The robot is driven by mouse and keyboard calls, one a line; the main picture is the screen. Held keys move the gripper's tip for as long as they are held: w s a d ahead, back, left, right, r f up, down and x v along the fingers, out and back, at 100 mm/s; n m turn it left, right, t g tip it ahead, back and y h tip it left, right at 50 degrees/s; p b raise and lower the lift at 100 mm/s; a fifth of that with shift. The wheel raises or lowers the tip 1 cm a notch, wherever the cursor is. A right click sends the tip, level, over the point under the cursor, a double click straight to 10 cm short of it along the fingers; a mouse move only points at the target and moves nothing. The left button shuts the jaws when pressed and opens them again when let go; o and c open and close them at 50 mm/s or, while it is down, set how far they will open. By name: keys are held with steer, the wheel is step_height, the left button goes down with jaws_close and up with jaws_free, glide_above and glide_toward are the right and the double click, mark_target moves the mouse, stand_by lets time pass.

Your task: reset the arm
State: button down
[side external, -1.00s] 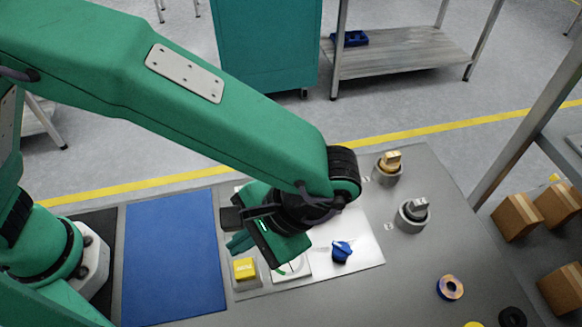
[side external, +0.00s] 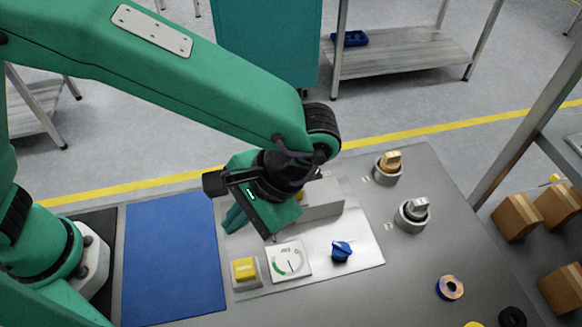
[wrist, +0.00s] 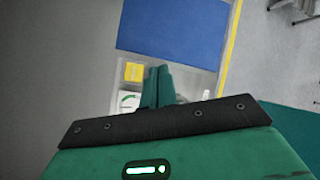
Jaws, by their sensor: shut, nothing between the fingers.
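My gripper (side external: 233,222) is shut and empty in the side external view, held above the back left of the light panel plate (side external: 355,259). In the wrist view its closed fingers (wrist: 158,86) point toward the panel and the blue mat. On the panel are a yellow button (side external: 244,268), a white dial gauge (side external: 288,261) with a needle and green arc, and a blue knob (side external: 341,251). A grey block (side external: 322,201) behind them is partly hidden by my wrist. The yellow button (wrist: 133,71) and part of the gauge (wrist: 129,101) also show in the wrist view.
A blue mat (side external: 170,258) lies left of the panel. A tape roll (side external: 450,287) lies at the front right. Cardboard boxes (side external: 517,216) sit at the far right.

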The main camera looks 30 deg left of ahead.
steer(key=a+r+n+t+h, duration=0.1)
steer(key=a+r+t, duration=0.2)
steer(key=a, duration=0.6)
steer(key=w+a+r+n+t+h, duration=0.1)
steer(key=a+r+t+h, duration=0.1)
steer(key=a, duration=0.8)
steer(key=a+r+n+t+h, duration=0.1)
steer(key=a+r+t, duration=0.3)
steer(key=a, duration=0.5)
steer(key=shift+w+a+r+h, duration=0.25)
steer(key=shift+a+r+h, duration=0.25)
steer(key=shift+r, duration=0.75)
steer(key=shift+d, duration=0.2)
steer(key=w+d+f+m+g, duration=0.25)
steer(key=d+g, duration=0.45)
steer(key=d, duration=0.9)
steer(key=s+d+f+g+y, duration=0.1)
steer(key=s+d+f+y, duration=0.2)
steer(key=d, duration=0.4)
steer(key=s+d+f+g+y, duration=0.1)
steer(key=s+d+f+y, duration=0.2)
steer(key=d, duration=0.5)
steer(key=shift+f+m, duration=0.35)
steer(key=shift+f, duration=0.25)
